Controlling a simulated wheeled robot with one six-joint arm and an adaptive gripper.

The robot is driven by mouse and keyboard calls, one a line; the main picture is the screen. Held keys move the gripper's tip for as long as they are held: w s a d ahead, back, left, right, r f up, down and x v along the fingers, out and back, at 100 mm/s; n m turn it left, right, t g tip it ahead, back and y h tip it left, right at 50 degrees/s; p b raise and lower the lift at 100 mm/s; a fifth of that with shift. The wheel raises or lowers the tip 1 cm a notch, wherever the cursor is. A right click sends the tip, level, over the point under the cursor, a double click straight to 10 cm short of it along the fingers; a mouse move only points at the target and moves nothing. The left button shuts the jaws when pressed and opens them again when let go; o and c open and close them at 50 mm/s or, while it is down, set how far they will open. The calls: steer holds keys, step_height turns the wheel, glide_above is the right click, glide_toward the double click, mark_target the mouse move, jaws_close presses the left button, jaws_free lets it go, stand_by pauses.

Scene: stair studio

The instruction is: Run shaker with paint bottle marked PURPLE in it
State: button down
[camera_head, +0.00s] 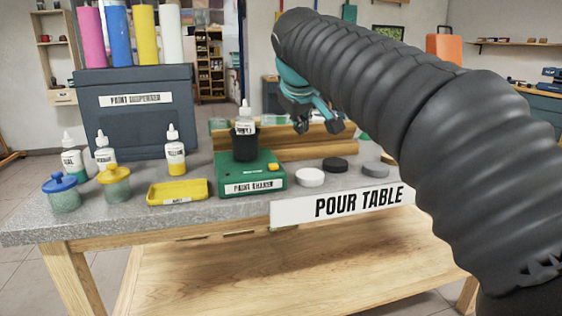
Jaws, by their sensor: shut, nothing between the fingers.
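The green paint shaker (225,174), labelled PAINT SHAKER, stands on the table with a black cup (244,150) on top. A white dropper bottle (245,117) stands upright in the cup; its label is partly hidden and too small to read surely. A yellow button (273,167) sits on the shaker's right front top. My gripper (319,122) is shut and empty, in the air to the right of the cup and apart from it. Other dropper bottles stand at the left: one with teal (72,157), one small-labelled (105,153) and one yellow (175,156). I cannot make out PURPLE on any label.
The paint dispenser (135,128) with coloured cylinders stands at the back left. Two lidded jars (65,199) (116,187) and a yellow tray (178,196) are in front. Round discs (310,178) lie right of the shaker. A wooden ledge (300,150) runs behind. My arm hides the right side.

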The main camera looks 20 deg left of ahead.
steer(key=w+a+r+n, duration=0.1)
steer(key=a+r, duration=0.1)
steer(key=a, duration=0.4)
steer(key=shift+a+t, duration=0.3)
steer(key=shift+a, duration=0.05)
steer(key=b, duration=0.2)
glide_above(273, 166)
step_height(273, 166, down, 7)
steer(key=shift+a+f, duration=0.1)
steer(key=shift+f, duration=0.05)
steer(key=shift+f+b, duration=0.6)
steer(key=shift+f, duration=0.15)
steer(key=shift+f, duration=0.15)
stand_by(0.6)
steer(key=shift+f, duration=0.25)
